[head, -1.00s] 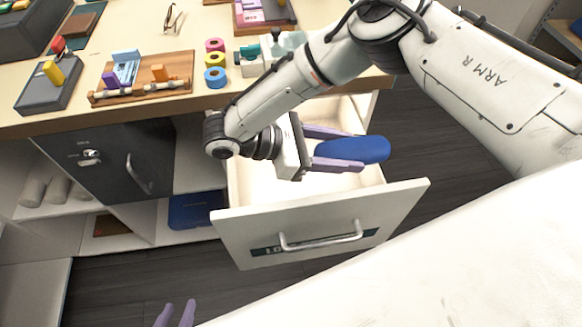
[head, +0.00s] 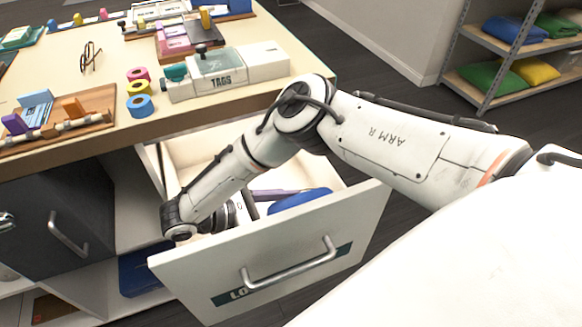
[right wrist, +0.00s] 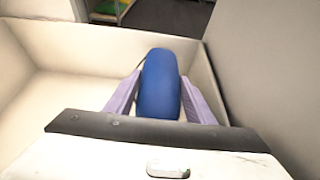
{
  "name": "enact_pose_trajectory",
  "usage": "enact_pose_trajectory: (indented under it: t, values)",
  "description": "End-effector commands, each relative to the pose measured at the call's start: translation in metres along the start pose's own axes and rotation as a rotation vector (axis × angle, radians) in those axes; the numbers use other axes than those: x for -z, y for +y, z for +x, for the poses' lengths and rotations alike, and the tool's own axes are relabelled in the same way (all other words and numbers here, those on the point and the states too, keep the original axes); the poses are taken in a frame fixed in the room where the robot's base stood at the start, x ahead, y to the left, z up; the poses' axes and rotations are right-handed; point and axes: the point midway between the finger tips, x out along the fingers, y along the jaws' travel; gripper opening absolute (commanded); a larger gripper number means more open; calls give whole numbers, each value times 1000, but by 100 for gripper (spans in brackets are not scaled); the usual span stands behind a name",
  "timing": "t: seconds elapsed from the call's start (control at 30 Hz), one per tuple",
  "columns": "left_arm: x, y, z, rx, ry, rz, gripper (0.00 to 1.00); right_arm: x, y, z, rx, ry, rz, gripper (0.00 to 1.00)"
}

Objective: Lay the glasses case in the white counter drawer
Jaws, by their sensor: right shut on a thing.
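The blue glasses case (head: 300,199) is inside the open white counter drawer (head: 255,247), near its right side. My right gripper (right wrist: 160,98) is shut on the case, with one lilac finger on each side of it in the right wrist view, where the case (right wrist: 159,82) shows lengthwise between them. In the head view the fingers are partly hidden by the drawer front and my forearm. The drawer floor beside the case looks bare. I cannot tell whether the case touches the floor. My left gripper is not in view.
The drawer's front panel and bar handle (head: 290,268) stand out below the wooden counter (head: 110,135). Tape rolls (head: 139,92) and a tags box (head: 225,72) sit above it. A dark cabinet door (head: 60,215) is at left. A metal shelf (head: 490,65) stands far right.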

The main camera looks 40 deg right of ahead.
Motion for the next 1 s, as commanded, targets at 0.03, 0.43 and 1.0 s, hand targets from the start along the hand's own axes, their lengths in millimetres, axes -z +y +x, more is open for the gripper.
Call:
enact_pose_trajectory:
  t: [0.03,0.43,1.0]
  values:
    - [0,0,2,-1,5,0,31,6,-1,3,1,-1,-2,25]
    - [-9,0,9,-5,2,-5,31,32,-1,13,0,-1,-1,25]
    - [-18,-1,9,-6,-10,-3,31,43,-1,18,0,-1,-2,25]
